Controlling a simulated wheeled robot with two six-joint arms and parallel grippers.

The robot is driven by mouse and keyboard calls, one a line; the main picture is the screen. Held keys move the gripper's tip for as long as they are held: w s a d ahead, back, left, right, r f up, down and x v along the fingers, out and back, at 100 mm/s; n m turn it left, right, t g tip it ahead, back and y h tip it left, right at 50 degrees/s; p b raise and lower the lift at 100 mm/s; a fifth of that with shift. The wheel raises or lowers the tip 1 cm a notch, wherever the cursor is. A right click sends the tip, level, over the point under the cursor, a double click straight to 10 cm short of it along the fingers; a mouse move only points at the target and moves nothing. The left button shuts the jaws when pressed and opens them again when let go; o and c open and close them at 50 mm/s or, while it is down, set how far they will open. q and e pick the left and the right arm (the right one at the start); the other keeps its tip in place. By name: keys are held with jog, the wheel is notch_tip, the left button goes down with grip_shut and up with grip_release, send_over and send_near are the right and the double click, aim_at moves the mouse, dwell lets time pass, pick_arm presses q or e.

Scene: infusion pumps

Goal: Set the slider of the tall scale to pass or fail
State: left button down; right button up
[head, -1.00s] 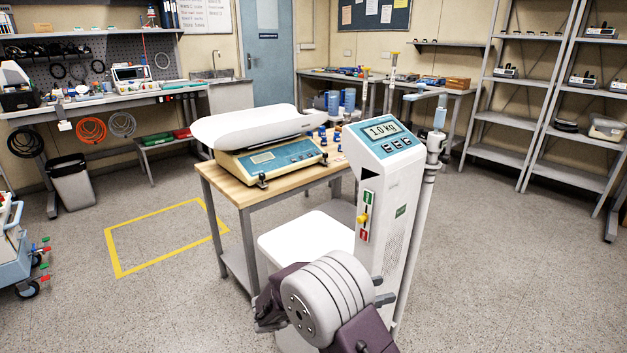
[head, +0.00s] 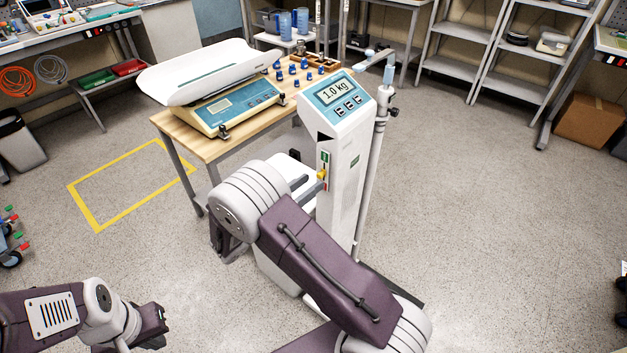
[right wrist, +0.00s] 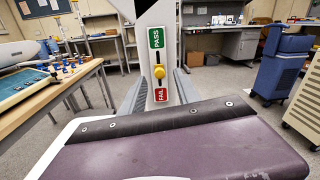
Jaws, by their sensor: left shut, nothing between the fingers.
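The tall scale (head: 345,155) stands upright, its display reading 1.0 kg. My left gripper (head: 152,326) is shut and empty at the lower left, far from the scale.
A wooden-topped table (head: 188,140) with a baby scale (head: 215,95) and several small blue-topped items stands left of the tall scale. A thin pole (head: 374,150) rises close beside its right side. A cardboard box (head: 585,122) stands far right.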

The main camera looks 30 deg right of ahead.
aim_at(321, 174)
jog(key=shift+x, duration=1.2)
grip_shut()
dwell(0.5)
